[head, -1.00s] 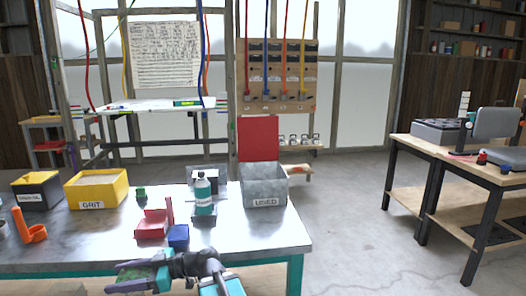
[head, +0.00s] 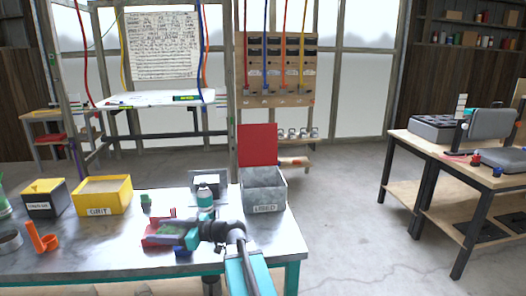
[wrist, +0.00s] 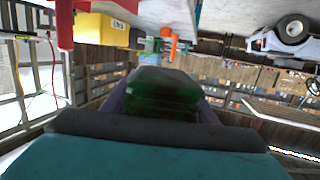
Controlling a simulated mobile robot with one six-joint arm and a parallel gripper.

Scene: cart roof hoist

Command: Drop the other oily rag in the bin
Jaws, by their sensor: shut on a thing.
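My gripper (head: 180,236) is shut on a dark green rag, which shows between the fingers in the wrist view (wrist: 163,92). In the head view the gripper is above the front part of the metal table, over a red tray. The grey metal bin marked USED (head: 265,199) stands at the table's right end, to the right of and behind my gripper. Its red lid (head: 258,144) stands open at the back. The inside of the bin is mostly hidden by its front wall.
A teal-labelled bottle (head: 204,197) stands between my gripper and the bin, near a grey box. The red tray (head: 151,232) and a blue block (head: 183,252) are close under my gripper. A yellow GRIT box (head: 103,197) and an orange holder (head: 44,243) are left.

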